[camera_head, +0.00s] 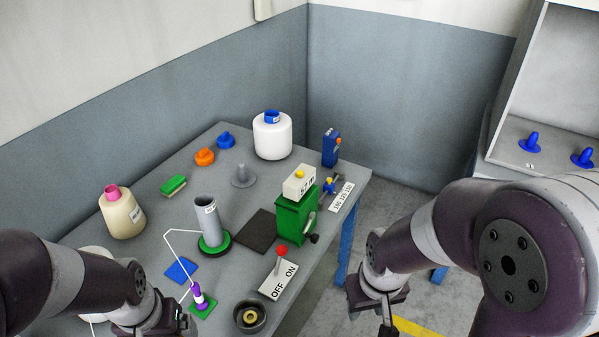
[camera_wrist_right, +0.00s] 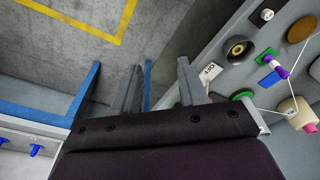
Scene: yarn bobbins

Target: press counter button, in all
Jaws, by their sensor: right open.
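The counter (camera_head: 299,187) is a white box with a readout on top of a green machine (camera_head: 296,220), near the table's right side. A yellow button (camera_head: 299,174) sits on its top face. My right gripper (camera_head: 387,328) hangs off the table's right edge, at the bottom of the head view and apart from the counter. In the right wrist view its two fingers (camera_wrist_right: 160,88) are spread, with nothing between them. My left gripper (camera_head: 178,322) is at the bottom left, close to a purple piece (camera_head: 198,293); its fingertips are too unclear to judge.
An OFF/ON switch with a red knob (camera_head: 281,251), a dark round cup (camera_head: 250,316) and a grey tube (camera_head: 207,220) stand near the counter. Floor lies right of the table.

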